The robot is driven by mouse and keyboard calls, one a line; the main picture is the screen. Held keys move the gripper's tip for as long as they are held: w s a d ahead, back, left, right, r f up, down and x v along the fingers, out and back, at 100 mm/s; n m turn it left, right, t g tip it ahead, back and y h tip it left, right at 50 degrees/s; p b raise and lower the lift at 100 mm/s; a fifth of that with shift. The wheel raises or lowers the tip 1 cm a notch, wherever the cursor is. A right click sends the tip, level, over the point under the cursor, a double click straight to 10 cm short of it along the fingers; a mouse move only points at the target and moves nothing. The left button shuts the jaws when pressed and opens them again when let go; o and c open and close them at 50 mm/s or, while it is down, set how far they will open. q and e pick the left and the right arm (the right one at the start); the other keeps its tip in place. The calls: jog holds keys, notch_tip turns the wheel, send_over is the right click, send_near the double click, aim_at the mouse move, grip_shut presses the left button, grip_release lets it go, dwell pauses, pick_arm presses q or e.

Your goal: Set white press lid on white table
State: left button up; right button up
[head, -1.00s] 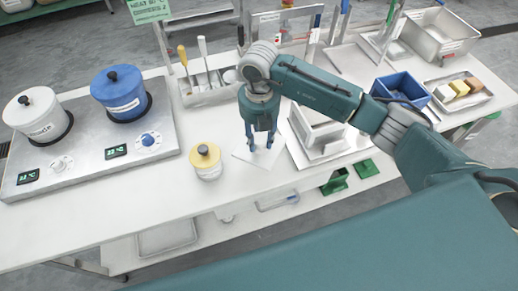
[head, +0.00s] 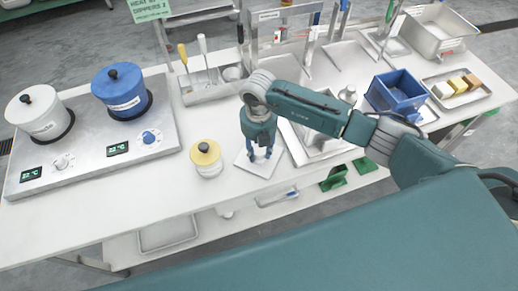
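The white press lid (head: 250,168) is a flat, pale square piece over the front middle of the white table (head: 130,205), right of the yellow-topped jar. My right gripper (head: 261,158) points down over the lid, its blue fingers at the lid's middle. It appears shut on the lid, though the grip point is mostly hidden by the gripper. The lid looks level and at or very close to the tabletop; I cannot tell whether it touches. My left gripper is not in view.
The yellow-topped jar (head: 206,159) stands close left of the lid. The hot plate (head: 90,150) carries a white pot (head: 38,112) and a blue pot (head: 122,92). A blue bin (head: 398,92) stands farther right.

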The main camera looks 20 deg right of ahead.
jog(key=o, duration=0.3)
jog(key=shift+r, duration=0.2)
jog(key=shift+w+r, duration=0.1)
jog(key=shift+r, duration=0.25)
notch_tip(320, 180, up, 11)
jog(key=b, duration=0.3)
jog(key=shift+r, duration=0.1)
